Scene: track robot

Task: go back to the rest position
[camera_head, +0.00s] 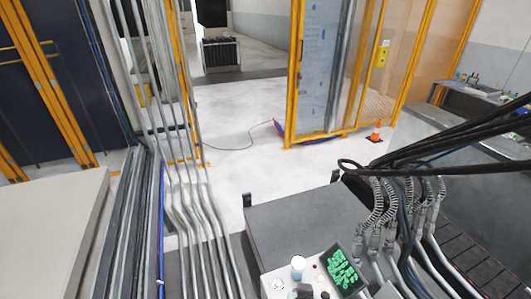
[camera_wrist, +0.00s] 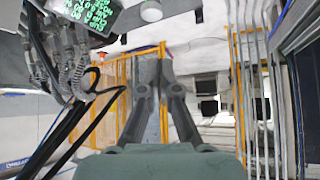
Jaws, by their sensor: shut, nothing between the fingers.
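My gripper (camera_wrist: 162,60) shows in the wrist view, its two grey fingers drawn together at their tips. The fingers are shut with nothing seen between them. They point across the open room, apart from any object. The gripper does not show in the head view. The wrist picture appears upside down, with the work table's things along its top edge.
Thick cables (camera_head: 440,150) hang at right. Metal pipes (camera_head: 195,205) run at left. An orange cone (camera_head: 376,132) stands by a yellow-framed enclosure (camera_head: 293,75).

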